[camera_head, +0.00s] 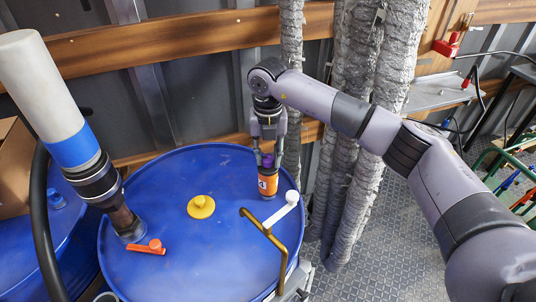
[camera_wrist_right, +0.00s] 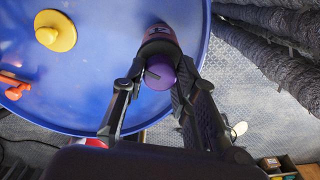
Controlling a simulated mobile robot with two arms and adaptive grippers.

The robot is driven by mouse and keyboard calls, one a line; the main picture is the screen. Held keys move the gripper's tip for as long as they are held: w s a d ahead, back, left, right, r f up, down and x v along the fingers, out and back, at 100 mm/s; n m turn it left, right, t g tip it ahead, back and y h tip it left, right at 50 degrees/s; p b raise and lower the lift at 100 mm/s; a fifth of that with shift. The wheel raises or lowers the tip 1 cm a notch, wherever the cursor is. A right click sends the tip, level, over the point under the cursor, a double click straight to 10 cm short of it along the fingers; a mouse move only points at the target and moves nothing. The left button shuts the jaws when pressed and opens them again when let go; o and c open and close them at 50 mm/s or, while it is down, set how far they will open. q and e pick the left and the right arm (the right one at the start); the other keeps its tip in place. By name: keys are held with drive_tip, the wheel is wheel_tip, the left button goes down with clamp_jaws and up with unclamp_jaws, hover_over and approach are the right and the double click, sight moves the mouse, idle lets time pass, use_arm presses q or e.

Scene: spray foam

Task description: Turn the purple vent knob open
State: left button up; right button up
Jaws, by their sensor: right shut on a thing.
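The purple vent knob (camera_head: 267,160) sits on top of an orange and dark fitting (camera_head: 267,183) that stands on the blue drum lid (camera_head: 165,205). My right gripper (camera_head: 267,150) reaches down over the knob from above, shut on it. In the right wrist view the purple knob (camera_wrist_right: 160,76) shows between the two fingers of the gripper (camera_wrist_right: 160,85), with a dark line across its top. The fitting (camera_wrist_right: 158,40) below it carries a pale label. My left gripper is not in view.
Silver-wrapped pipes (camera_head: 368,120) stand behind my right arm.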

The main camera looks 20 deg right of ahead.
clamp_jaws()
drive_tip(key=n+b, duration=0.3)
drive_tip(key=shift+f, duration=0.15)
drive_tip(key=n+b, duration=0.2)
drive_tip(key=n, duration=0.1)
drive_tip(key=shift+n, duration=0.4)
drive_tip(key=n+b, duration=0.2)
drive_tip(key=n, duration=0.2)
drive_tip(key=shift+n, duration=0.3)
drive_tip(key=shift+r+n+b, duration=0.2)
drive_tip(key=shift+n+b, duration=0.45)
drive_tip(key=shift+n, duration=0.95)
drive_tip(key=o, duration=0.6)
unclamp_jaws()
